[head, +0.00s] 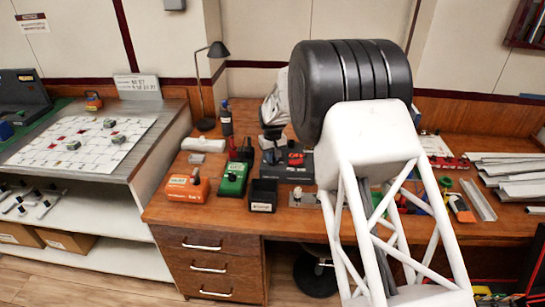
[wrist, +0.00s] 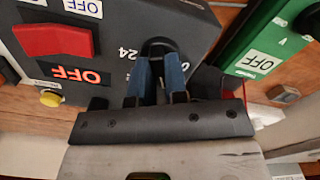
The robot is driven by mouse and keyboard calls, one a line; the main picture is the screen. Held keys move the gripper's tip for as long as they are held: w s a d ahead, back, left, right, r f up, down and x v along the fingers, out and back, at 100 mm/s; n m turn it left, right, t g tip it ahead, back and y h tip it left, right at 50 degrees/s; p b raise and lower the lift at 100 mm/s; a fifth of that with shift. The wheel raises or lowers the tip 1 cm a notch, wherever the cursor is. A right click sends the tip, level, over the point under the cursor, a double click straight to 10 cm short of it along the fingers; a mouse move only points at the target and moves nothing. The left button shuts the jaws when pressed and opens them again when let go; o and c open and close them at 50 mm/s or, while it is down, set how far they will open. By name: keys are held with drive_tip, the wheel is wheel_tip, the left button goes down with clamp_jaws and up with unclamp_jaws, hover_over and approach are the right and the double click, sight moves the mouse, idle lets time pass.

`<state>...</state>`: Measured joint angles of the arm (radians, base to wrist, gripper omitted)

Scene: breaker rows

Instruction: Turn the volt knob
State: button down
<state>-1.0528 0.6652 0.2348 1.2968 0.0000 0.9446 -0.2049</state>
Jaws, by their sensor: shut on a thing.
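The volt knob (wrist: 158,46) is a black knob on a dark panel (wrist: 190,20), with white "24" printed beside it in the wrist view. My gripper (wrist: 160,66) has blue pads on both sides of the knob and is shut on it. The fingers hide part of the knob. The panel also carries a red switch (wrist: 53,40) with OFF labels and a lit orange "OFF". In the head view the dark panel (head: 300,172) stands on the desk, with my gripper (head: 272,134) at its upper left; the knob cannot be made out there.
A green box (wrist: 265,40) marked OFF stands right of the panel in the wrist view. On the desk in the head view are an orange box (head: 187,187), a small black box (head: 263,196) and a lamp (head: 206,90). Metal strips (head: 510,175) lie at the right.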

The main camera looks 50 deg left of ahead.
drive_tip(key=m, duration=0.5)
drive_tip(key=shift+m, duration=0.3)
drive_tip(key=m, duration=0.4)
drive_tip(key=shift+m, duration=0.3)
drive_tip(key=c, duration=1.1)
unclamp_jaws()
drive_tip(key=shift+c, duration=0.2)
drive_tip(key=shift+r, duration=0.15)
drive_tip(key=shift+r, duration=3.75)
